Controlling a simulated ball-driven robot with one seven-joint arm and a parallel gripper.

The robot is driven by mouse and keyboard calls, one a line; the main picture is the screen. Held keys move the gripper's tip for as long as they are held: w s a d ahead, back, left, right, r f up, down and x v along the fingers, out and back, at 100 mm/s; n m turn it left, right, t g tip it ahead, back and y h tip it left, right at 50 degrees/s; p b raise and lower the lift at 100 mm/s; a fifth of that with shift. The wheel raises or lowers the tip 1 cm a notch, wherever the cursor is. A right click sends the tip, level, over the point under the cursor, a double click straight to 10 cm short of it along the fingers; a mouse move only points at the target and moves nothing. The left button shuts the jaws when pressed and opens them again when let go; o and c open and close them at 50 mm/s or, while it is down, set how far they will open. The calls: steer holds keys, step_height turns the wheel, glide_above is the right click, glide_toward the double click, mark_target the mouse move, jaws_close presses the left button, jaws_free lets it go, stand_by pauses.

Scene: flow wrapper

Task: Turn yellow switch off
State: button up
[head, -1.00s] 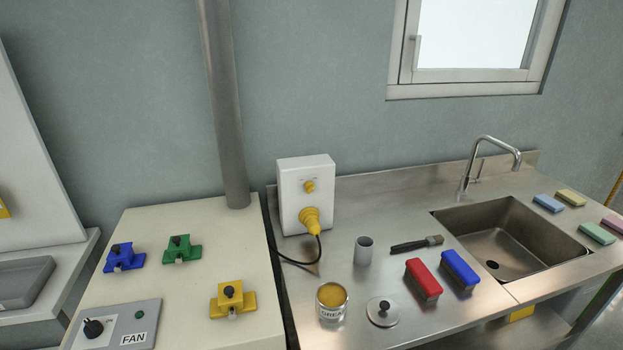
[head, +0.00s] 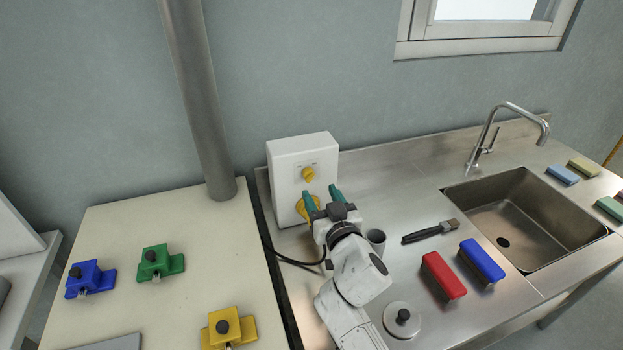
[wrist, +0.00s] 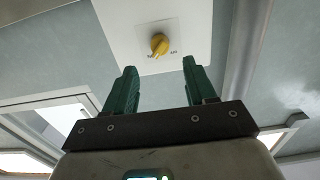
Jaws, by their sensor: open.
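The yellow switch (head: 308,174) is a rotary knob on the front of a white box (head: 290,150) standing against the wall at the back of the steel counter. It also shows in the wrist view (wrist: 159,44), ahead of my fingers and roughly between them, with small lettering beside it that I cannot read. My gripper (head: 322,196) is open and empty, its two green fingers apart. It is in front of the box, a little below the knob, and does not appear to touch it. A yellow plug (head: 303,207) sits below the knob, partly hidden by my gripper.
A grey cup (head: 376,240) stands close beside my arm. A brush (head: 430,232), red block (head: 442,275), blue block (head: 482,260) and round lid (head: 402,318) lie to the right, before the sink (head: 525,215). A cream table (head: 190,225) with coloured clamps is at left.

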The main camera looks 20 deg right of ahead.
mark_target(311, 179)
steer(key=w+b, duration=0.1)
steer(key=w, duration=0.6)
jaws_close()
stand_by(0.5)
